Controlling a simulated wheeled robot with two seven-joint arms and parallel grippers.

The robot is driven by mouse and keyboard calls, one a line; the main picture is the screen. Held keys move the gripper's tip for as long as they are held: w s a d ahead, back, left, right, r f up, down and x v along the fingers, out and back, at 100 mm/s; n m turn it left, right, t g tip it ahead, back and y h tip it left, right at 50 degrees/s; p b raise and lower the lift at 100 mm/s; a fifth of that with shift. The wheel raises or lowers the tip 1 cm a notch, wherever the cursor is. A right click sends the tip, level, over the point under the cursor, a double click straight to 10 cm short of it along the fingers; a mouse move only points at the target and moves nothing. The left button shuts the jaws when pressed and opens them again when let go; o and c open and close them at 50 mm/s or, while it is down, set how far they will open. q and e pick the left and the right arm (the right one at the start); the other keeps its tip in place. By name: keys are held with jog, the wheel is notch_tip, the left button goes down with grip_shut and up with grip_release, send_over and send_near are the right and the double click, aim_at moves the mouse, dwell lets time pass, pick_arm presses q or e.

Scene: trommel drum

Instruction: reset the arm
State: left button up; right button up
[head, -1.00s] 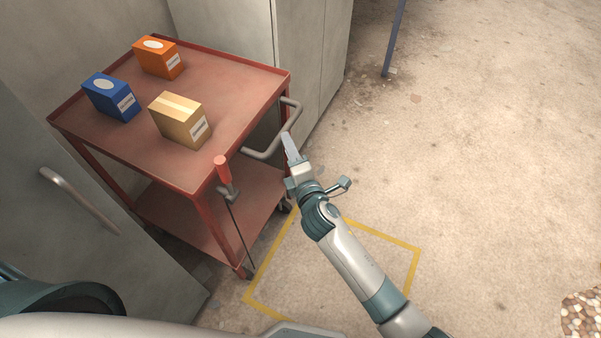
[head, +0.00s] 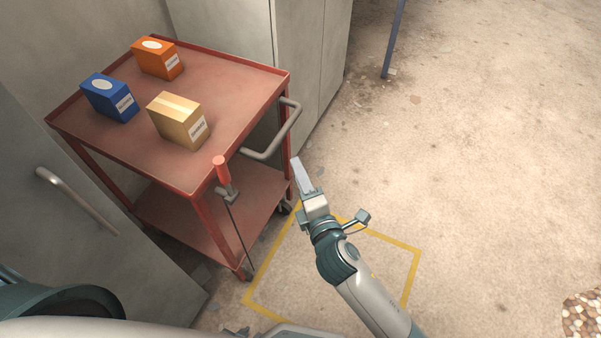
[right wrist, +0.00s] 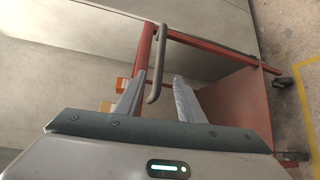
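My right arm reaches up from the bottom of the head view, with its right gripper (head: 297,165) beyond the front of the red cart (head: 215,110). In the right wrist view the two fingers of that gripper (right wrist: 159,82) stand apart with nothing held. The cart's grey handle (head: 285,135) is near the fingertips but apart from them in the head view. In the right wrist view the handle (right wrist: 157,65) shows beyond the gap between the fingers. At the bottom edge of the head view is a small teal and grey part of mine; I cannot make out my left gripper's fingers.
Blue (head: 108,98), orange (head: 157,60) and tan (head: 180,120) boxes stand on the cart. Grey cabinets (head: 312,65) stand behind. A yellow floor outline (head: 417,270) lies below my arm.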

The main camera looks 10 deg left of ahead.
jog(key=s+d+f+m+g+h, duration=0.15)
jog(key=d+f+m, duration=0.3)
jog(key=f, duration=0.65)
jog(key=s+d+f+m+g+h, duration=0.1)
jog(key=s+d+f+m+g, duration=0.3)
jog(key=f, duration=0.7)
jog(key=s+d+f+m+t+h, duration=0.1)
jog(key=d+f+m+h, duration=0.15)
jog(key=d+f, duration=0.55)
jog(key=s+d+f+m+g, duration=0.1)
jog(key=s+d+f+m, duration=0.3)
jog(key=s+f, duration=0.3)
jog(key=s+d+f+m+g+h, duration=0.1)
jog(key=s+d+f+m+g, duration=0.1)
jog(key=s+d+f+m, duration=0.2)
jog(key=s+d+f+m+g+h, duration=0.1)
jog(key=s+d+f+m, duration=0.3)
jog(key=s+f, duration=0.7)
jog(key=s+d+g, duration=0.1)
jog(key=s, duration=0.2)
jog(key=shift+s, duration=0.35)
